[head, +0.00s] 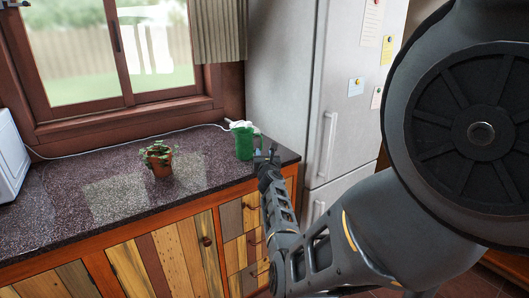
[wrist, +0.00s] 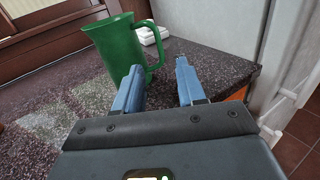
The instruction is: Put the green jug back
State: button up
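The green jug (head: 243,142) stands upright on the dark speckled counter (head: 80,200), near its right end by the fridge. In the wrist view the green jug (wrist: 118,48) is ahead and left of centre, with its handle on the right side. My gripper (head: 266,152) is just to the right of the jug in the head view. In the wrist view my gripper (wrist: 158,72) has its two blue fingers apart, with nothing between them. The left fingertip looks close to the jug's handle; I cannot tell if they touch.
A potted plant (head: 161,164) stands on the counter left of the jug. A white object (wrist: 146,33) with a cord lies behind the jug. The fridge (head: 285,75) rises at the right, and a white appliance (head: 10,155) is at the far left.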

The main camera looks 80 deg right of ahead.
jog(key=shift+a, duration=0.3)
jog(key=w+a+f+n+t+y, duration=0.1)
jog(key=w+a+f+n+t, duration=0.15)
jog(key=a+n, duration=0.55)
jog(key=w+a+f+n+t+y, duration=0.2)
jog(key=a+f+n, duration=0.25)
jog(key=a, duration=0.65)
jog(key=w+a+f+n+t+y, duration=0.1)
jog(key=w+a+f+n+t, duration=0.15)
jog(key=a+n, duration=0.6)
jog(key=s+a+n+t+y, duration=0.15)
jog(key=a+n, duration=0.35)
jog(key=a, duration=0.5)
jog(key=s+a+n+t+y, duration=0.1)
jog(key=s+a+n+y, duration=0.15)
jog(key=a+n, duration=0.55)
jog(key=s+a+r+n+y, duration=0.3)
jog(key=s+a+r+n, duration=0.1)
jog(key=a, duration=0.4)
jog(key=s+a+r+n+t+y, duration=0.1)
jog(key=s+a+r+n+y, duration=0.2)
jog(key=a+r+n, duration=0.3)
jog(key=s+a+r+n+y, duration=0.3)
jog(key=s+a+r+n, duration=0.2)
jog(key=a+n, duration=0.3)
jog(key=shift+s+a+r+y, duration=0.2)
jog(key=shift+a+y, duration=0.1)
jog(key=shift+a, duration=0.95)
